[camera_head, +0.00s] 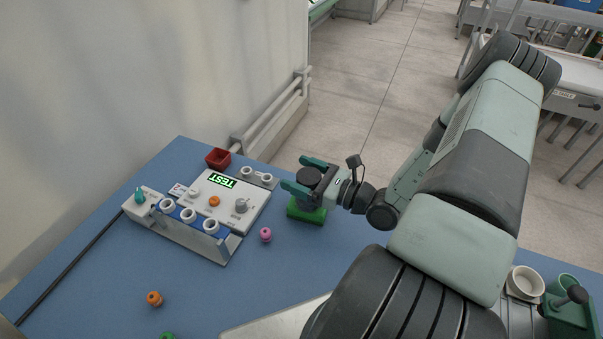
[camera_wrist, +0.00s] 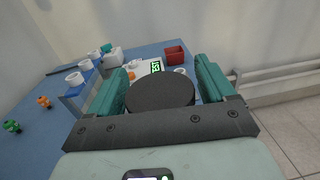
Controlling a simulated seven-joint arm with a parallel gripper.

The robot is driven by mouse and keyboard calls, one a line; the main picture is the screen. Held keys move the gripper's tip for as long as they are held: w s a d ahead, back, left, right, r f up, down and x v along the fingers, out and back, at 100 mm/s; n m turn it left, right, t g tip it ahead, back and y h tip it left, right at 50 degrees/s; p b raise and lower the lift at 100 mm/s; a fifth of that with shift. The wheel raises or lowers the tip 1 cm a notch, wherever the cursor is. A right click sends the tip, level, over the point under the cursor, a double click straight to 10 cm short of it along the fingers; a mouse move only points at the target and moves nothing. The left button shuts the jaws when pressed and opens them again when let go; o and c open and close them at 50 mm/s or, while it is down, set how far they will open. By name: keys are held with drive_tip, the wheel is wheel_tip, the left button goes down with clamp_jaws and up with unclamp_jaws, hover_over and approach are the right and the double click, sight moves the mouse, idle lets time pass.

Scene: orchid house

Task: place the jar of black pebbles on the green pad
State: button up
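The jar of black pebbles (camera_head: 309,178) shows as a dark round top between the fingers of my gripper (camera_head: 306,175). In the wrist view its dark disc (camera_wrist: 160,94) fills the gap between the two teal fingers, which appear to touch its sides. The green pad (camera_head: 306,213) lies near the table's back right edge, directly below the jar in the head view and partly covered by it. Whether the jar touches the pad or hangs just above it I cannot tell. The pebbles inside are hidden.
A white test device (camera_head: 205,212) with white cups and a green display stands left of the pad. A red box (camera_head: 218,158) is behind it. A pink piece (camera_head: 265,235) and an orange piece (camera_head: 154,298) lie on the blue table (camera_head: 225,290).

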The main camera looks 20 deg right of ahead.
drive_tip(key=shift+r, duration=0.15)
drive_tip(key=shift+s+d, duration=0.25)
drive_tip(key=v, duration=1.1)
drive_tip(key=shift+s+d, duration=0.1)
drive_tip(key=shift+s, duration=0.1)
